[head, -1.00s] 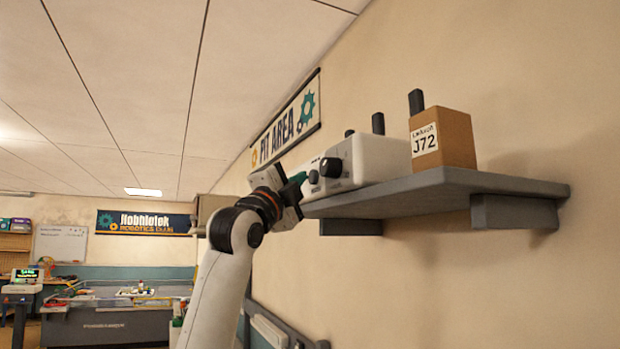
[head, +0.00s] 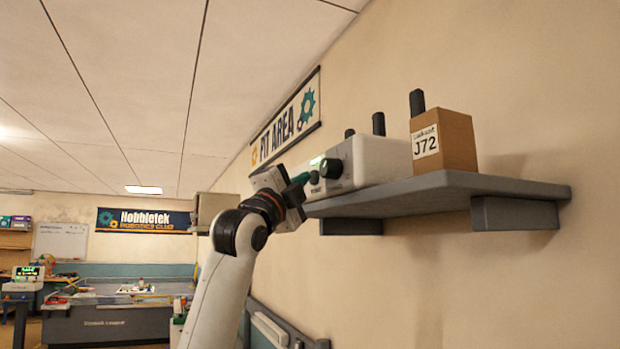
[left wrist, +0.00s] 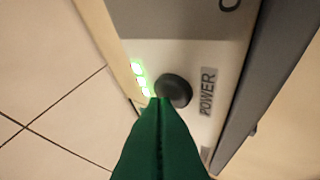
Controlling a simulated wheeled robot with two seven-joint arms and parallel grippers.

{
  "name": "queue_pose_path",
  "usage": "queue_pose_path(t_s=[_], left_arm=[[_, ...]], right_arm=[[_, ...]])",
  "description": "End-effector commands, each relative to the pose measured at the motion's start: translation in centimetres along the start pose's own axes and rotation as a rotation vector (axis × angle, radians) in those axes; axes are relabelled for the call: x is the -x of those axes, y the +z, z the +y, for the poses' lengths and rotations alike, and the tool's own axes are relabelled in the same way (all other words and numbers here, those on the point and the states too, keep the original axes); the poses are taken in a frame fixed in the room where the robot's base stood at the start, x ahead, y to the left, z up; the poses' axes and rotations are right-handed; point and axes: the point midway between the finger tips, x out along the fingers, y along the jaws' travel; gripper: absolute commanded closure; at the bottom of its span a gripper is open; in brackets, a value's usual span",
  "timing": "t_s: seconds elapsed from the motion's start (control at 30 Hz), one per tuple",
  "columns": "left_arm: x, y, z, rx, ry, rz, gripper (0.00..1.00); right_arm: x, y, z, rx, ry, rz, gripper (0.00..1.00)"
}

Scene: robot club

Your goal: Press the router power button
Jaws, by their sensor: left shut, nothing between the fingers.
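The white router (head: 375,160) sits on the grey wall shelf, its front face toward my left gripper. Its dark round power button (head: 314,177) sticks out low on that face, beside a larger dark knob (head: 331,168). In the left wrist view the button (left wrist: 175,90) is next to the POWER label (left wrist: 207,92), and several green lights (left wrist: 138,70) glow beside it. My left gripper (head: 304,179) is shut and empty, its green fingertips (left wrist: 159,99) at the button's edge in the picture. I cannot tell whether they touch it. My right gripper is out of view.
The grey shelf (head: 430,193) runs along the wall under the router. A cardboard box (head: 457,140) marked J72 stands right of the router. Dark antennas (head: 378,123) rise behind it. The space left of the shelf front is open.

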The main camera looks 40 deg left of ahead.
Motion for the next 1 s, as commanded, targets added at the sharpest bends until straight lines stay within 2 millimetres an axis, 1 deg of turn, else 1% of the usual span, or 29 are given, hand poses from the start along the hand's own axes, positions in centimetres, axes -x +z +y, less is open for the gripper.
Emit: queue_pose_path(t_s=[0.43,1.0], left_arm=[[0.6,-0.5,0.4,-0.001,0.000,0.001,1.00],[4.3,-3.1,3.1,-0.001,0.000,0.001,1.00]], right_arm=[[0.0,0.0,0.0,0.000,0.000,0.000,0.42],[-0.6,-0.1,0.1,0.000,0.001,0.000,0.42]])
